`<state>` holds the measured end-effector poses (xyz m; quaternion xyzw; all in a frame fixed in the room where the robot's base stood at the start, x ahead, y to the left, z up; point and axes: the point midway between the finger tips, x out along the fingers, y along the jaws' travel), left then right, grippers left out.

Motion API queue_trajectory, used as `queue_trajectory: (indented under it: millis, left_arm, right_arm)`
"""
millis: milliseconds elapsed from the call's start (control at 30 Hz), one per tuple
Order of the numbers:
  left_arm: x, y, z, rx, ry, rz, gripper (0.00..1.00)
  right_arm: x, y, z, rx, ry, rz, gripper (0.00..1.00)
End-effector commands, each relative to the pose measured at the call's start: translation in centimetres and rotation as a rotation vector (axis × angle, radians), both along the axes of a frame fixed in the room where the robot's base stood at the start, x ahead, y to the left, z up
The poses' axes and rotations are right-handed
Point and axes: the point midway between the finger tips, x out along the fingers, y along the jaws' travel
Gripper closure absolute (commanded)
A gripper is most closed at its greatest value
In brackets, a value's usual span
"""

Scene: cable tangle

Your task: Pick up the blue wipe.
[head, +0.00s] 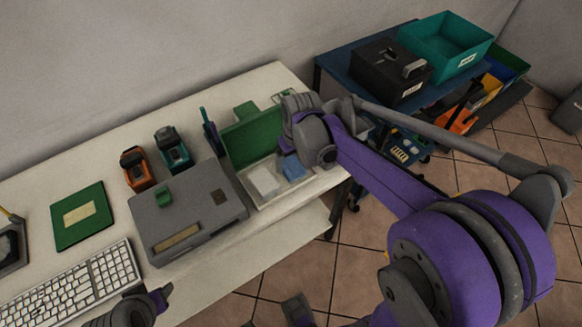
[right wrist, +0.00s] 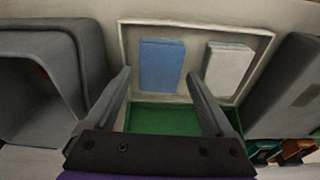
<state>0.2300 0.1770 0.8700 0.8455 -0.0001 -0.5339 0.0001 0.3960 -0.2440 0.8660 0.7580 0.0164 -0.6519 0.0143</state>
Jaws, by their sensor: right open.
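The blue wipe (head: 292,168) lies flat in the right part of a shallow cream tray (head: 262,204), beside a white wipe (head: 264,181). The tray has a raised green lid (head: 250,143). My right gripper (head: 300,142) is over the tray, and its fingers are hard to make out in the head view. In the right wrist view, my right gripper (right wrist: 158,75) is open and empty. The blue wipe (right wrist: 162,65) shows beyond and between its fingertips, apart from them. Only a piece of my left arm shows at the bottom left of the head view; its fingers are not visible.
A grey box (head: 190,208) stands left of the tray. Orange (head: 137,170) and teal (head: 172,150) devices stand behind it. A keyboard (head: 75,285) and a green board (head: 82,215) lie farther left. Bins (head: 445,45) stand on a blue cart at right. The table's front edge is close to the tray.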

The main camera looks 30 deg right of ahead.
Motion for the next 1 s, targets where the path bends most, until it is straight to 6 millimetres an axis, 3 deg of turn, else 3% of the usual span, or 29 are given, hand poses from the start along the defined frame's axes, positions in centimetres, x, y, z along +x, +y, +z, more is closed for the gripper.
queue_trajectory:
  millis: [167, 433, 800, 1000]
  left_arm:
    - [-0.1, 0.0, -0.3, 0.0, 0.001, 0.0, 0.5]
    - [0.0, 0.0, -0.3, 0.0, 0.001, 0.0, 0.5]
    - [0.0, 0.0, -0.3, 0.0, 0.001, 0.0, 0.5]
    - [0.0, 0.0, -0.3, 0.0, 0.001, 0.0, 0.5]
  right_arm:
    - [0.3, 0.0, -2.2, 0.0, 0.0, 0.0, 0.12]
    - [0.4, 0.0, -2.4, 0.0, 0.0, 0.0, 0.12]
    - [0.4, 0.0, -2.4, 0.0, 0.0, 0.0, 0.79]
    - [0.4, 0.0, -2.4, 0.0, 0.0, 0.0, 0.81]
